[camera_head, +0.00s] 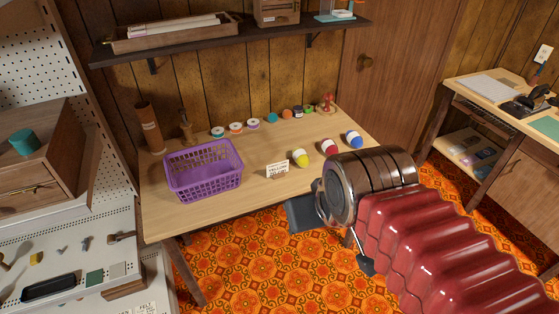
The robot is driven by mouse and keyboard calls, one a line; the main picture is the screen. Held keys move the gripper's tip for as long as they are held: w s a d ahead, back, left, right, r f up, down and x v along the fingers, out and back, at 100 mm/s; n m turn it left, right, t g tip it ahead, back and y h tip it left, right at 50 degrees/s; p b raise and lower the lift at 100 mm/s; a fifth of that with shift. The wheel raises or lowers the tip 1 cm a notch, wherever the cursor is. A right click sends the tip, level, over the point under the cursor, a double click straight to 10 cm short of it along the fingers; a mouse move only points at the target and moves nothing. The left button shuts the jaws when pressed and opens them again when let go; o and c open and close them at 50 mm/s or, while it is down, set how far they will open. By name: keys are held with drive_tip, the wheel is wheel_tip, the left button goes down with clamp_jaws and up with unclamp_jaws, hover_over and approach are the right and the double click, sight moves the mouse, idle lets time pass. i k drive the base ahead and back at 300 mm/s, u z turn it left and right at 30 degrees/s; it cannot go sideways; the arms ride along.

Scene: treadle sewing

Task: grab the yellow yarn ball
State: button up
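The yellow yarn ball (300,160), with a white part on its upper side, sits on the wooden table (240,206) near its front right. A red yarn ball (329,147) and a blue yarn ball (354,139) stand in a row to its right. My gripper (335,238) is open and empty, in front of the table's front right edge and nearer the camera than the yellow ball. Its two dark fingers are apart, with orange carpet showing between them. My arm comes in from the lower right and covers the table's front right corner.
A purple basket (204,171) is on the table's left. Several spools (236,127) line the back, near a brown cylinder (150,128). A dark shelf (235,40) hangs above. The table's middle is fairly clear.

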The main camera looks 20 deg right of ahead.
sight(299, 156)
drive_tip(key=u, duration=0.65)
drive_tip(key=i, duration=1)
drive_tip(key=u, duration=0.05)
